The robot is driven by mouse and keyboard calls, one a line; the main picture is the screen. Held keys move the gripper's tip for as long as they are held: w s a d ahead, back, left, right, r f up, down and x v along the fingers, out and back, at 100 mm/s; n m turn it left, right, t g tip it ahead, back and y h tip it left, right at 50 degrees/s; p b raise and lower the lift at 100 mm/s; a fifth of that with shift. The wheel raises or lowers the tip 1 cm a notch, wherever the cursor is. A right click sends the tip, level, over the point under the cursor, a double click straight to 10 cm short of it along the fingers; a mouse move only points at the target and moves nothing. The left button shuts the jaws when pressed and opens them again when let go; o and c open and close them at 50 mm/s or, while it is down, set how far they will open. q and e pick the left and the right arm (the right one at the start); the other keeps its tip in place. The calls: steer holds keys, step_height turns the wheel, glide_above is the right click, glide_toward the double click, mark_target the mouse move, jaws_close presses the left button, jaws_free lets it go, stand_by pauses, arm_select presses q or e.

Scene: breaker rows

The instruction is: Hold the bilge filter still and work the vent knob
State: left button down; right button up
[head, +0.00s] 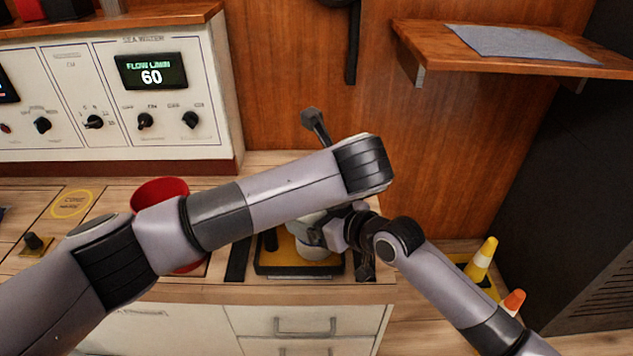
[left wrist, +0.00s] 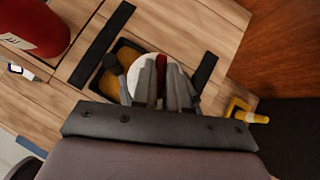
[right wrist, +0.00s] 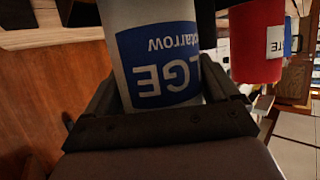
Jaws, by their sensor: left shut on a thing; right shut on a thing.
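The bilge filter, a white cylinder (head: 314,252), stands in a black-and-yellow tray (head: 300,270) on the counter. My right gripper (head: 318,234) is shut around its side. In the right wrist view the filter (right wrist: 158,45) with its blue label sits between the fingers. In the left wrist view the filter's white top (left wrist: 140,72) lies under my left gripper (left wrist: 164,82). The left gripper is shut on a red part at the top, apparently the vent knob (left wrist: 160,68), mostly covered by the fingers. In the head view my left forearm hides the knob and left gripper.
A red cylinder (head: 158,190) stands left of the tray, partly behind my left arm. Dark strips (head: 238,258) flank the tray. A control panel (head: 120,95) is at the back left, a shelf (head: 510,50) at the upper right. Cones (head: 482,258) stand at the right.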

arm_select(q)
steer(key=shift+s+f, duration=0.1)
steer(key=shift+f, duration=0.25)
arm_select(e)
steer(key=shift+w+a+r, duration=0.1)
steer(key=shift+a+r, duration=0.05)
steer(key=shift+r, duration=0.25)
arm_select(q)
steer(key=c, duration=1.1)
jaws_free()
steer(key=shift+r, duration=0.1)
steer(key=shift+c, duration=0.2)
arm_select(e)
steer(key=shift+f, duration=0.1)
arm_select(q)
steer(key=shift+r, duration=0.1)
steer(key=shift+d+r, duration=0.1)
steer(key=shift+r, duration=0.1)
steer(key=v, duration=1.1)
steer(key=shift+s, duration=0.2)
arm_select(e)
steer(key=shift+f, duration=0.15)
arm_select(q)
steer(key=shift+r, duration=0.15)
